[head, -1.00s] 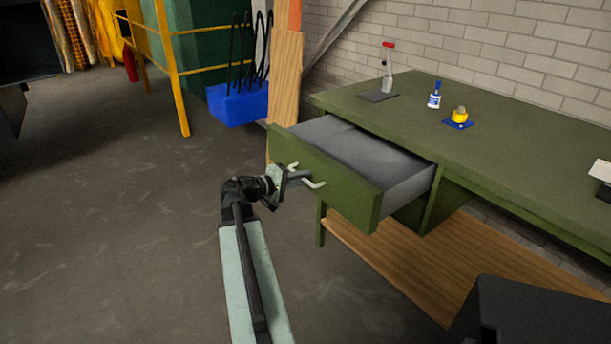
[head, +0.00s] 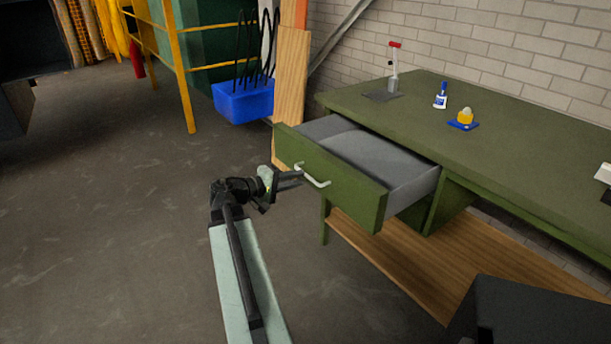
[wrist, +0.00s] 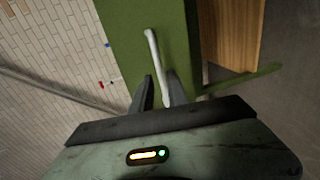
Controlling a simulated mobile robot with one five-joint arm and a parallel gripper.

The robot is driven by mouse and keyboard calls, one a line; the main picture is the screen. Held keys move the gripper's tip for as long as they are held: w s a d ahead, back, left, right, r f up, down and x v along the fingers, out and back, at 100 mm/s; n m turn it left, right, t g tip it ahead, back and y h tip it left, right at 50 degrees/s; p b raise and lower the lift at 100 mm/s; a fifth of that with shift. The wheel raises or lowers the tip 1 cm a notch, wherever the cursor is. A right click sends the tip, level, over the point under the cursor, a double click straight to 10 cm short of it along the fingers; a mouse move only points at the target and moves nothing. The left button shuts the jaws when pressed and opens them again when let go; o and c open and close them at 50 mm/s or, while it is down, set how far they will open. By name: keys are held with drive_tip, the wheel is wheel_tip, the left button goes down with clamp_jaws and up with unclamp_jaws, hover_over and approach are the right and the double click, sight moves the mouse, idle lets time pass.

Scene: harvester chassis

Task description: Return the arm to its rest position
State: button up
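The green desk drawer (head: 335,185) stands open, with its grey inside empty where I can see it. Its pale bar handle (head: 313,176) is on the green front. My gripper (head: 297,177) is just left of the handle in the head view, with my arm stretched forward from below. In the wrist view my gripper (wrist: 160,78) has its two dark fingers apart, with the handle (wrist: 152,50) seen between and beyond them. The fingers hold nothing; whether they still overlap the handle in depth is hard to tell.
The green desk (head: 500,150) carries a glue bottle (head: 441,97), a yellow tape item (head: 465,118) and a red-topped tool (head: 394,68). A wooden shelf (head: 410,265) lies below. A blue bin (head: 244,100) and yellow railing (head: 183,75) stand behind. Floor to the left is clear.

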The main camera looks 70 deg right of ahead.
drive_tip(key=v, duration=0.2)
drive_tip(key=shift+w+a, duration=0.15)
drive_tip(key=shift+a, duration=0.15)
